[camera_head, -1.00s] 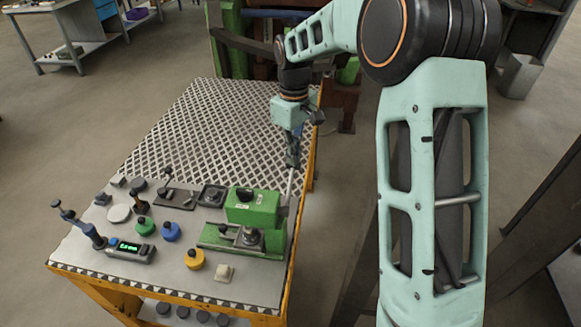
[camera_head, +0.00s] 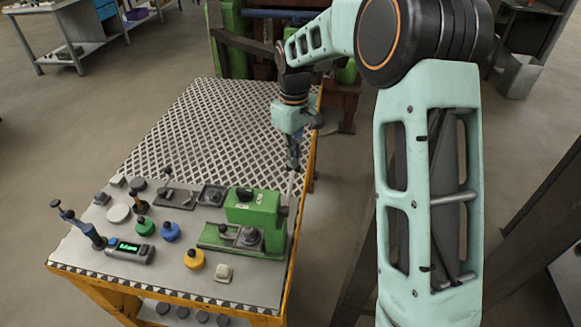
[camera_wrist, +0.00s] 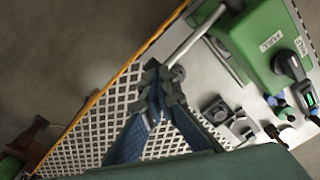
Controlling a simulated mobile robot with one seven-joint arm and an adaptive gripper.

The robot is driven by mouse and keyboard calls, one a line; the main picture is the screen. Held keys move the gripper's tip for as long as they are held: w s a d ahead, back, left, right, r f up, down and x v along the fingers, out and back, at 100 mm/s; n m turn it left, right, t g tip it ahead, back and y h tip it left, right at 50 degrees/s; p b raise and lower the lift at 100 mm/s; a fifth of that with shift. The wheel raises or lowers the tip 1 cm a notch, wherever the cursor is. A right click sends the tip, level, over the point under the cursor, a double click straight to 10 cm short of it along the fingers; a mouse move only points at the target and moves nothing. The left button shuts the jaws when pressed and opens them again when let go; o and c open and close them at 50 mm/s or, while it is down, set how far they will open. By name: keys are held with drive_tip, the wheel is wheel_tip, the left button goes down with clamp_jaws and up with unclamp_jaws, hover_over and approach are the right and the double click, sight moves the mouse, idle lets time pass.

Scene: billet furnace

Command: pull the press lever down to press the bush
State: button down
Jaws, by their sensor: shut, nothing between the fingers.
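The green press (camera_head: 254,208) stands at the table's right edge; its body also shows in the wrist view (camera_wrist: 258,48). Its lever (camera_wrist: 195,35), a pale metal rod, rises from the press side toward my gripper and ends in a dark round knob (camera_wrist: 178,73). My gripper (camera_head: 293,166) is shut and empty, pointing down at the lever's end. In the wrist view its fingertips (camera_wrist: 161,80) are right beside the knob; I cannot tell whether they touch. A grey part (camera_head: 249,238) sits on the press base under the head; I cannot clearly make out the bush.
The table (camera_head: 225,115) has a perforated top at the back, clear of objects. Blue (camera_head: 170,232), green (camera_head: 144,227) and yellow (camera_head: 194,259) knobbed pieces stand left of the press. A gauge with green display (camera_head: 130,250) lies at front left.

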drive_tip(key=shift+f, duration=0.5)
idle(0.4)
drive_tip(key=shift+f, duration=0.25)
drive_tip(key=shift+w+f+b, duration=0.15)
drive_tip(key=shift+f+b, duration=0.5)
drive_tip(key=shift+f, duration=0.5)
idle(1.4)
drive_tip(key=shift+w+r+p, duration=0.1)
drive_tip(key=shift+r+p, duration=3.5)
drive_tip(key=shift+r, duration=1.25)
drive_tip(key=shift+r, duration=0.1)
wheel_tip(320, 180, up, 5)
drive_tip(key=p, duration=0.3)
drive_tip(key=shift+p, duration=0.3)
